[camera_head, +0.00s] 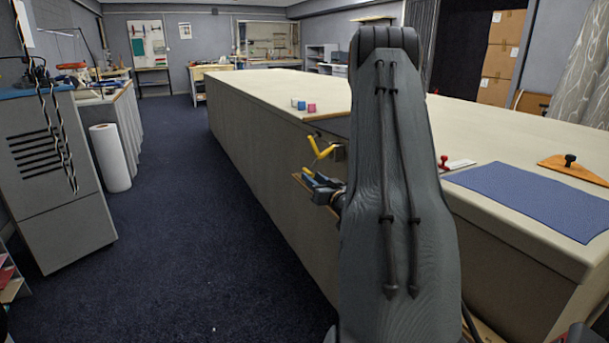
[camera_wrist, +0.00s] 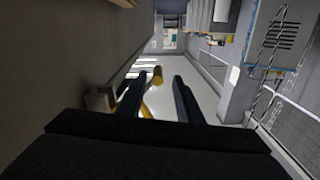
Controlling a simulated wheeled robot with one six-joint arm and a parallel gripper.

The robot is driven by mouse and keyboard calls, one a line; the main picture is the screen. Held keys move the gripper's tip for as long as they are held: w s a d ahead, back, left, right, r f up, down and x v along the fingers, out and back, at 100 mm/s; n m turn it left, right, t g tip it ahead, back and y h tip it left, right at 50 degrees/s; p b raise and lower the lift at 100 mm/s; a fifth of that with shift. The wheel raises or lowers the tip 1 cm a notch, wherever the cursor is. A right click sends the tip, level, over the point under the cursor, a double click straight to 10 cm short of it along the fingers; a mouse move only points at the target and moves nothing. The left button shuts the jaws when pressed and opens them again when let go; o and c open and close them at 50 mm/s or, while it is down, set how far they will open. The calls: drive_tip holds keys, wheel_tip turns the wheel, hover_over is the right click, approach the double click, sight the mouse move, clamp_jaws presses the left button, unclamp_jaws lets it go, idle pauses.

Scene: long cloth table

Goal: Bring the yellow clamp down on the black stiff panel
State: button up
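The yellow clamp (camera_head: 322,149) is on the side of the long table, by a metal bracket; its yellow arms make a V. My gripper (camera_head: 312,180) is just below it in the head view, beside the table's side. In the wrist view the two dark fingers (camera_wrist: 159,80) stand apart, and the yellow clamp (camera_wrist: 157,75) shows in the gap between them. I see no contact and cannot tell the depth.
The long cloth table (camera_head: 262,88) runs away from me. On its top are small pink (camera_head: 312,107) and blue blocks, a blue mat (camera_head: 535,198), a red-handled tool (camera_head: 444,164) and an orange triangular piece (camera_head: 575,169). The carpet (camera_head: 200,240) to the left is clear.

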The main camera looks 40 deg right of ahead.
sight(308, 171)
drive_tip(key=x, duration=0.5)
drive_tip(key=shift+w+d, duration=0.25)
drive_tip(key=shift+d, duration=0.05)
drive_tip(key=shift+c, duration=0.5)
clamp_jaws()
